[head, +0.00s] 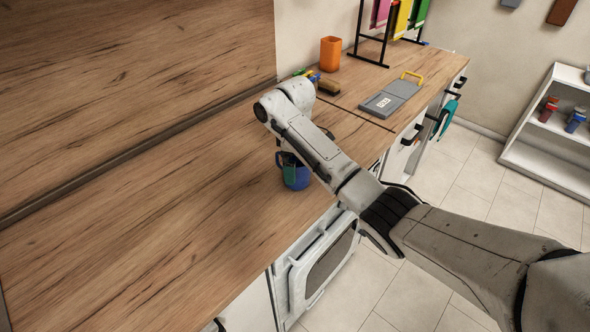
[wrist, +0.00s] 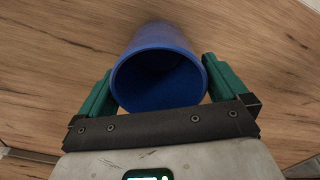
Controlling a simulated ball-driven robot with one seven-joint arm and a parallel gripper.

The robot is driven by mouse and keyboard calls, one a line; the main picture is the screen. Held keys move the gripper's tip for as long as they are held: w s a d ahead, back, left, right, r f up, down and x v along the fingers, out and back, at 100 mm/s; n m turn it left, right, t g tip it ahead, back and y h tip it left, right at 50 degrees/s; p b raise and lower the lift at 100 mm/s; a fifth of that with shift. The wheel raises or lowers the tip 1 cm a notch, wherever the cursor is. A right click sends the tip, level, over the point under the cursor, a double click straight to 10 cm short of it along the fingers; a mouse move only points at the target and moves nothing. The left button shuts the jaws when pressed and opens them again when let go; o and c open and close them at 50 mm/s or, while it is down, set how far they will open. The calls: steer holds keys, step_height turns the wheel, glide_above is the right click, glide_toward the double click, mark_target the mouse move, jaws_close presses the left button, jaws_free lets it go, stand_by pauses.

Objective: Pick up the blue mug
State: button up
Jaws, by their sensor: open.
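The blue mug (head: 296,178) stands on the wooden counter under my arm, near the counter's front edge. In the wrist view the mug (wrist: 158,78) lies between the two green fingers of my gripper (wrist: 158,90), with its open mouth facing the camera. The fingers are apart, one on each side of the mug. A small gap seems to show beside each finger, but contact is hard to judge. In the head view my gripper (head: 289,168) is at the mug, and part of it is hidden by my arm. The mug's handle cannot be made out clearly.
The wooden counter (head: 150,210) is clear to the left of the mug. A white oven (head: 322,268) is below the counter edge.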

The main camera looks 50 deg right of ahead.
steer(key=shift+c, duration=0.4)
steer(key=c, duration=1)
steer(key=shift+r, duration=0.15)
